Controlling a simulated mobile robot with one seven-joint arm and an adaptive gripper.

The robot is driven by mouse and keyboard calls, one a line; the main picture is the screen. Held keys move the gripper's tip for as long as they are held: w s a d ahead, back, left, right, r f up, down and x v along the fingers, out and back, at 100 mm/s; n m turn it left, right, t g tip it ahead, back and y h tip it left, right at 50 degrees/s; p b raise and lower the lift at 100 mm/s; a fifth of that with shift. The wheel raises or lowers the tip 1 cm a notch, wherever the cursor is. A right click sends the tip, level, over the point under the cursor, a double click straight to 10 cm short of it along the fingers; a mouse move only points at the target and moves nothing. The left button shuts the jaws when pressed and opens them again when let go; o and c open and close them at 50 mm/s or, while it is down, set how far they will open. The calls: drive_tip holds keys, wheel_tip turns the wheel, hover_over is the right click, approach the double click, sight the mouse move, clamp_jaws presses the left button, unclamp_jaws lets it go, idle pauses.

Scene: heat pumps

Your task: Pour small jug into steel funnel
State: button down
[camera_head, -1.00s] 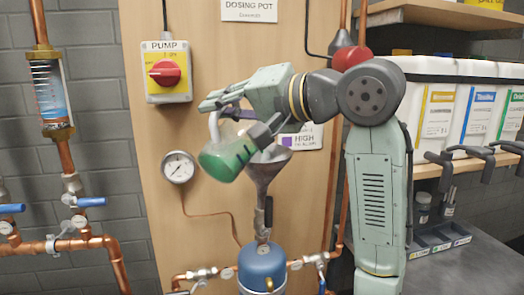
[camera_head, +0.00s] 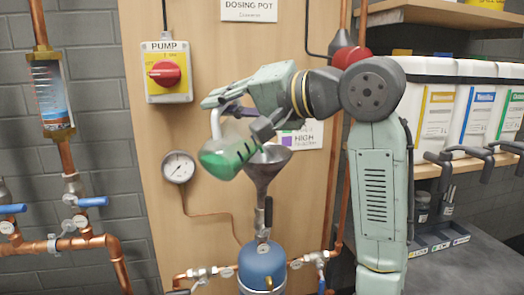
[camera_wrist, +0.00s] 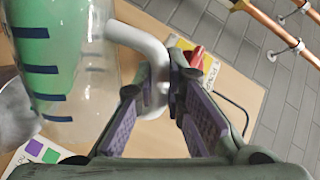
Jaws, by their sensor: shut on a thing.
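The small jug (camera_head: 228,153) is clear with dark level marks, a white handle and green liquid inside. It is tilted, and its lower right end is close to the rim of the steel funnel (camera_head: 266,168). I cannot tell whether they touch. My gripper (camera_wrist: 166,84) is shut on the jug's white handle (camera_wrist: 150,62) in the wrist view. In that view the jug (camera_wrist: 68,70) fills the upper left, and part of the funnel (camera_wrist: 14,112) shows at the left edge. The funnel stands upright above the blue dosing pot (camera_head: 262,265).
The pump switch box (camera_head: 167,72) and a pressure gauge (camera_head: 178,167) are on the wooden board behind. Copper pipes with blue-handled valves (camera_head: 92,201) run at the left. White containers (camera_head: 475,100) stand on a shelf at the right.

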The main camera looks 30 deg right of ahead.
sight(211, 145)
drive_tip(key=shift+w+d+r+m+p, duration=0.15)
drive_tip(key=shift+d+r+m+p, duration=0.2)
drive_tip(key=shift+r+m+p, duration=0.1)
idle(0.9)
drive_tip(key=shift+w+d+r+m+g+y, duration=0.1)
drive_tip(key=shift+w+d+r+m, duration=0.15)
drive_tip(key=shift+d, duration=0.2)
drive_tip(key=shift+w+d+r+m+g+y, duration=0.1)
drive_tip(key=shift+w+d+m, duration=0.15)
drive_tip(key=shift+d, duration=0.25)
drive_tip(key=shift+w+d+r+m+g+y, duration=0.1)
drive_tip(key=shift+w+d+r+m, duration=0.1)
drive_tip(key=shift+w+d, duration=0.2)
idle(1.0)
drive_tip(key=shift+w+d+r+m+y, duration=0.15)
drive_tip(key=shift+w+d+r+m, duration=0.1)
drive_tip(key=shift+d+m, duration=0.2)
drive_tip(key=shift+w+d+r+m+y, duration=0.2)
drive_tip(key=shift+d+r+m, duration=0.1)
drive_tip(key=shift+d, duration=0.15)
idle(1.0)
